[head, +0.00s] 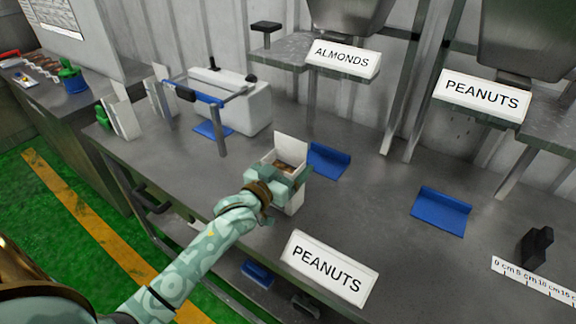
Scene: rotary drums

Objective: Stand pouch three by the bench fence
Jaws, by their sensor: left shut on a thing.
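My left gripper (274,186) comes in from the lower left and is shut on an open-topped white pouch (291,147). The pouch stands upright with a tall white back flap, and brown contents show in its mouth. The fingers hide much of its front; I cannot tell if its base touches the bench (365,205). Two white, upright pouch-like things (122,117) stand at the bench's left end, the second behind the first (162,96). I cannot single out the bench fence for certain. My right gripper is not in view.
A blue-topped metal frame (221,135) stands before a white machine (245,105). Blue angled plates lie right of the pouch (328,159) and farther right (441,211). A PEANUTS sign (328,269) is at the front edge. Hoppers marked ALMONDS (342,58) and PEANUTS (481,95) overhang the back.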

